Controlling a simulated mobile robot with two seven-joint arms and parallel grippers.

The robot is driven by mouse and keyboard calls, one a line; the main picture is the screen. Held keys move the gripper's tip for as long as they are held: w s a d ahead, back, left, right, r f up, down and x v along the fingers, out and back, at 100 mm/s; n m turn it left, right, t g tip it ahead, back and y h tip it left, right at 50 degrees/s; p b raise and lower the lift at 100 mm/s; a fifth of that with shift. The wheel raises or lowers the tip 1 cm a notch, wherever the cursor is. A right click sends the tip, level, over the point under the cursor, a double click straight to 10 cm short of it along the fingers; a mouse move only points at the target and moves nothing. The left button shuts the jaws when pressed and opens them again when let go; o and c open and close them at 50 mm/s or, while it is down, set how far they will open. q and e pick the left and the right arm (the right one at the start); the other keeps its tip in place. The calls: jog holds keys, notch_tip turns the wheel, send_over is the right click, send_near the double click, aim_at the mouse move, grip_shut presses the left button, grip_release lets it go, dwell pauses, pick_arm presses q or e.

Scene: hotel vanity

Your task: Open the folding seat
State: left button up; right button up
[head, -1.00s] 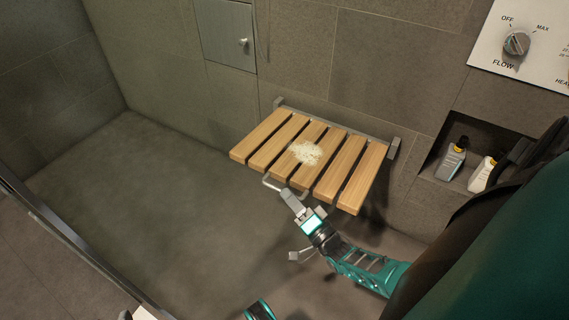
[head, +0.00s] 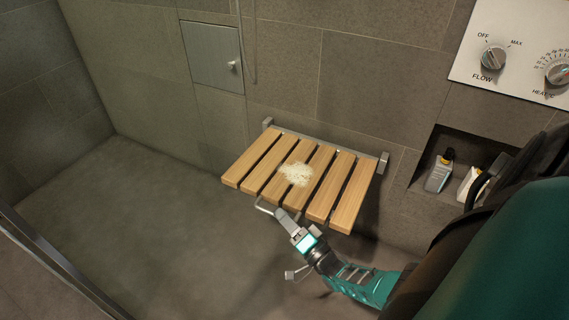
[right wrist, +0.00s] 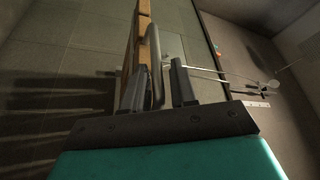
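The folding seat (head: 341,200) is a wooden slatted bench on the shower wall. It is folded down and looks about level, with a pale patch (head: 296,173) on its slats. A grey metal loop handle (head: 264,206) shows at its front edge. My right gripper (head: 279,211) is just below and in front of that edge, at the handle. In the right wrist view, the gripper's fingers (right wrist: 156,88) stand apart, with the metal loop (right wrist: 155,60) between them and the wooden slats (right wrist: 134,55) beside it. My left gripper is not in view.
A wall niche (head: 424,187) with bottles (head: 440,170) is right of the seat. A control panel (head: 520,50) with knobs is above it. A small wall door (head: 212,57) is up left. The floor (head: 130,230) left of the seat is clear.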

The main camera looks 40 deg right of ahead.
jog(key=shift+r, duration=0.15)
jog(key=shift+s, duration=0.3)
jog(key=v, duration=0.7)
